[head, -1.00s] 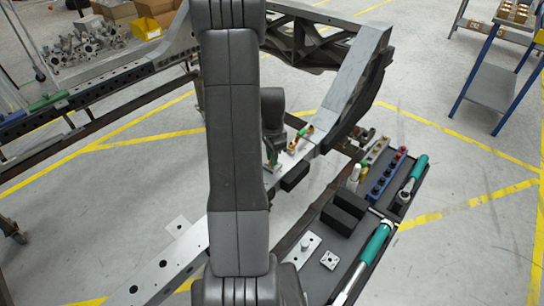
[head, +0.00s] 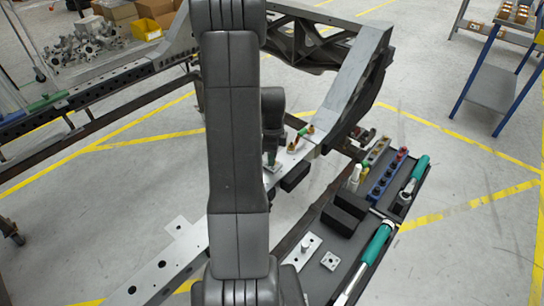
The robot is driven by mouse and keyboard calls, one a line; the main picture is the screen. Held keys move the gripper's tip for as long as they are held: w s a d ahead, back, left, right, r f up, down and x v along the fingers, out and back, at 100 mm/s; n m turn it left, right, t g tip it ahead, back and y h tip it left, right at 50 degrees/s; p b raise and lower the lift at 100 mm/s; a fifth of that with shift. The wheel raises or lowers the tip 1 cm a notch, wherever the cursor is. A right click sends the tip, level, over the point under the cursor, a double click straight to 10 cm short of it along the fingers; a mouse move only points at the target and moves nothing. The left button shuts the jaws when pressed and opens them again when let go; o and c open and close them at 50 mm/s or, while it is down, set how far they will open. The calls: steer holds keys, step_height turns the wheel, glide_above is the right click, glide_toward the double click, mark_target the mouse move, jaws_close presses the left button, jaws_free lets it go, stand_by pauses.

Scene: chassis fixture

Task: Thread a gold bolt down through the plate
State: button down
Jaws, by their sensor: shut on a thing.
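I cannot tell whether the held part is in a hole. Two gold pieces, one near (head: 291,148) and one far (head: 310,129), stand on the rail to the right, beside a red and green item (head: 302,133).
A dark tray (head: 325,285) at right holds black blocks (head: 345,212), a blue socket rack (head: 388,178), a green-handled wrench (head: 377,243), a pale plate with a stud (head: 303,250) and a small square plate (head: 330,261). A black block (head: 295,177) sits by the rail.

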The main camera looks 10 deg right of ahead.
steer(key=m, duration=0.4)
steer(key=shift+s+f, duration=0.2)
steer(key=shift+f, duration=0.15)
steer(key=m, duration=0.3)
steer(key=shift+m+b, duration=0.3)
steer(key=shift+m, duration=0.1)
steer(key=c, duration=1.3)
jaws_free()
steer(key=shift+w, duration=0.1)
steer(key=shift+w+r+p, duration=0.1)
steer(key=shift+r+p, duration=0.8)
steer(key=shift+r, duration=0.55)
steer(key=shift+f, duration=0.1)
